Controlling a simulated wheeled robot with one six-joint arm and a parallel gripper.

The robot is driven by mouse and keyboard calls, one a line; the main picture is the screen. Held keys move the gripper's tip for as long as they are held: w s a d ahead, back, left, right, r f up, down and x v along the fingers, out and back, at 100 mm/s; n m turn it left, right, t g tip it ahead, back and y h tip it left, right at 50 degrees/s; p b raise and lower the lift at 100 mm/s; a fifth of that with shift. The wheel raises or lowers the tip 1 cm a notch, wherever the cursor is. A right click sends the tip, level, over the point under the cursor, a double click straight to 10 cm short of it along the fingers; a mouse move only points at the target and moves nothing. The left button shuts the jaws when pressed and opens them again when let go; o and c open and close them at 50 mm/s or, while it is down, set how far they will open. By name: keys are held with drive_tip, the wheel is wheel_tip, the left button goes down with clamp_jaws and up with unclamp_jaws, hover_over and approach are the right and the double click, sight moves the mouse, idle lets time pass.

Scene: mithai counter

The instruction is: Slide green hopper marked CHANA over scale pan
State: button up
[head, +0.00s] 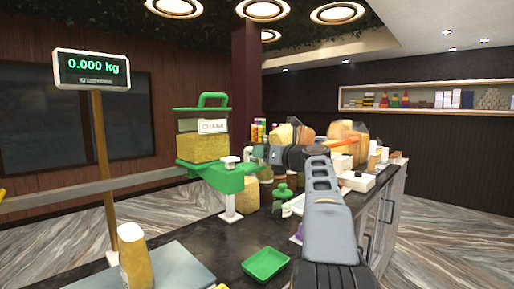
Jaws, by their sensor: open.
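The green hopper marked CHANA (203,150) hangs on a grey rail at the centre left, clear-sided with yellow grains inside and a green handle on top. Its green lower part (222,180) is beside a white post. The scale pan (180,268) is the grey plate at the lower left, to the left of and nearer than the hopper. The scale display (92,68) reads 0.000 kg. My gripper (258,153) is open, to the right of the hopper and pointing left; its fingers are small and partly lost against the goods behind. I see nothing held.
The grey rail (80,190) runs left from the hopper, passing the display's wooden post (103,170). A green tray (265,263) lies on the dark counter. Bottles, bags and boxes crowd the counter behind my arm.

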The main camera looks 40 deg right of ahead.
drive_tip(key=shift+w+a+p, duration=0.15)
drive_tip(key=shift+w, duration=0.6)
drive_tip(key=shift+w+a+p, duration=0.15)
drive_tip(key=shift+w, duration=0.6)
clamp_jaws()
